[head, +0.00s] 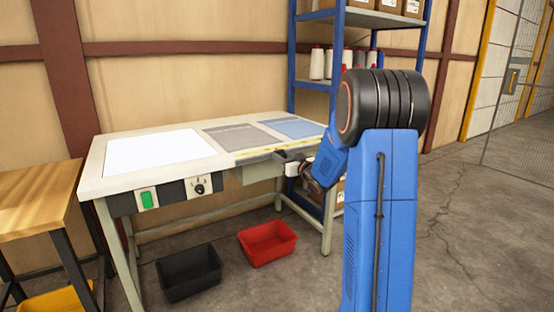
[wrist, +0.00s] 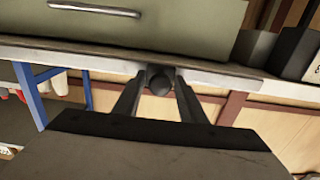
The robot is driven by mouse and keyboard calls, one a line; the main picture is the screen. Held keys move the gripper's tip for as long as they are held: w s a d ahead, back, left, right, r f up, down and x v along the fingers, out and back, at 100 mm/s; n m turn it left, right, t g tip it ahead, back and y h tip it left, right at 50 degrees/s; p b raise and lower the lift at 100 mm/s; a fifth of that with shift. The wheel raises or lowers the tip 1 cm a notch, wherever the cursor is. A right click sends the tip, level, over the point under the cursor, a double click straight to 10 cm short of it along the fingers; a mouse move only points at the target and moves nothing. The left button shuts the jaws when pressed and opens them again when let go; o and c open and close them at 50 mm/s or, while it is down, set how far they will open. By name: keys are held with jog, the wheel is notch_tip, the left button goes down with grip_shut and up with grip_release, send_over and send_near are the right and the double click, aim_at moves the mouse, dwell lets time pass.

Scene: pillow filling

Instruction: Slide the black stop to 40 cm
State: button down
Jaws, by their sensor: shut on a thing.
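The black stop shows in the wrist view as a dark round knob (wrist: 159,84) at the table's front edge. My gripper (wrist: 158,92) is shut on it, with one finger on each side. In the head view my gripper (head: 284,163) is at the right part of the table's front edge, and the stop is too small to make out clearly there. A yellow scale strip (head: 262,151) runs along that edge; its numbers cannot be read, so the stop's reading cannot be told.
The table (head: 91,182) carries a white panel (head: 160,150), a grey mat (head: 240,138) and a blue mat (head: 292,128). A green button (head: 147,199) and a dial (head: 199,187) are on its front. Black (head: 189,272) and red bins (head: 267,243) stand on the floor below.

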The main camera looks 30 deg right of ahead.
jog(key=d, duration=0.6)
jog(key=shift+w+d, duration=0.15)
jog(key=shift+d, duration=0.1)
jog(key=c, duration=1.5)
grip_release()
jog(key=s, duration=1.7)
jog(key=shift+s+d, duration=0.25)
jog(key=shift+d, duration=0.05)
